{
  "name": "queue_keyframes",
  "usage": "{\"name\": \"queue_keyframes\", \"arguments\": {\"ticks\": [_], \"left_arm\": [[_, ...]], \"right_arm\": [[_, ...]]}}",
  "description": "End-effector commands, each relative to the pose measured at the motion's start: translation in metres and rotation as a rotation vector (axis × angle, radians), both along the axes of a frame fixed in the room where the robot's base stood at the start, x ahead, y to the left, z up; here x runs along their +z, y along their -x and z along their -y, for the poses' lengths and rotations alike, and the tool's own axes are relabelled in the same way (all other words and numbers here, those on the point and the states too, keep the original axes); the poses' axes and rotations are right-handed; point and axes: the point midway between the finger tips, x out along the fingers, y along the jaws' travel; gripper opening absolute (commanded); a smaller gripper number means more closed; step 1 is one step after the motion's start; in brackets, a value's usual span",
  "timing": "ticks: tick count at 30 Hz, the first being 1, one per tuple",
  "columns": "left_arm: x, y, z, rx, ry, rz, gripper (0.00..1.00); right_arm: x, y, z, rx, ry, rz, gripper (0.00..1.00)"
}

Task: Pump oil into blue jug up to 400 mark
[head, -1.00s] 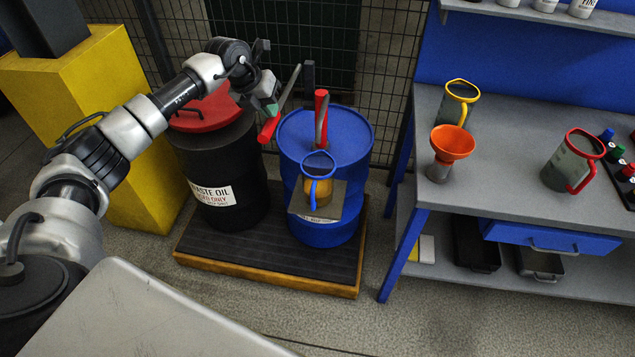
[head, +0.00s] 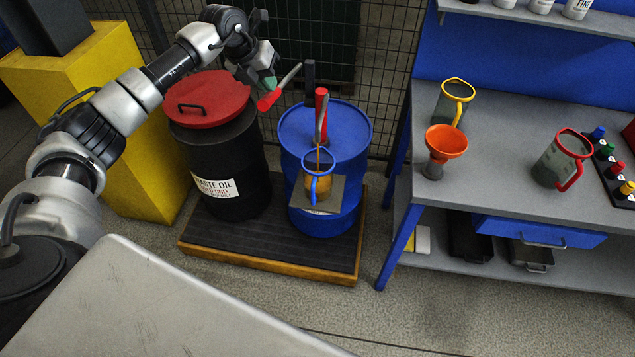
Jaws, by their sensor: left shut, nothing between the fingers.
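The blue jug (head: 316,165), with a blue rim and handle, stands on a small grey platform (head: 335,195) at the front of the blue drum (head: 350,126). Amber oil shows in its lower part, and a thin amber stream runs into it from the red pump spout (head: 321,103). The marks are too small to read. The pump lever's red grip (head: 268,101) sticks out to the left of the drum top. My left gripper (head: 268,82) is shut and empty, just above the grip; I cannot tell whether they touch. My right gripper is out of view.
A black waste oil drum (head: 225,150) with a red lid stands left of the blue drum, on the same pallet (head: 270,258). On the workbench (head: 500,160) at right are a yellow-rimmed jug (head: 452,105), an orange funnel (head: 446,142) and a red-rimmed jug (head: 560,160).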

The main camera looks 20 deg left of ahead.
Motion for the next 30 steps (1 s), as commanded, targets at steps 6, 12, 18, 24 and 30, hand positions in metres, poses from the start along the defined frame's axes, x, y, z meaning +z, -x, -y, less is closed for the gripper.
{"name": "queue_keyframes", "arguments": {"ticks": [6, 12, 18, 24, 30], "left_arm": [[-0.014, 0.000, 0.000, 0.000, -0.001, -0.002, 0.00], [-0.024, 0.000, 0.000, 0.000, -0.001, -0.002, 0.00], [-0.034, 0.000, 0.000, 0.000, 0.000, -0.001, 0.00], [-0.044, 0.000, 0.000, 0.000, 0.000, -0.001, 0.00], [-0.055, 0.000, 0.000, 0.000, -0.001, -0.002, 0.00]], "right_arm": [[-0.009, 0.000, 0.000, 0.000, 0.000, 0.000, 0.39], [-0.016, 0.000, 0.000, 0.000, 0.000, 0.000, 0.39], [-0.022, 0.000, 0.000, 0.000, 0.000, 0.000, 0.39], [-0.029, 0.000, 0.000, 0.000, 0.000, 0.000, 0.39], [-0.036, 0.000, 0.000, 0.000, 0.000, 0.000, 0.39]]}}
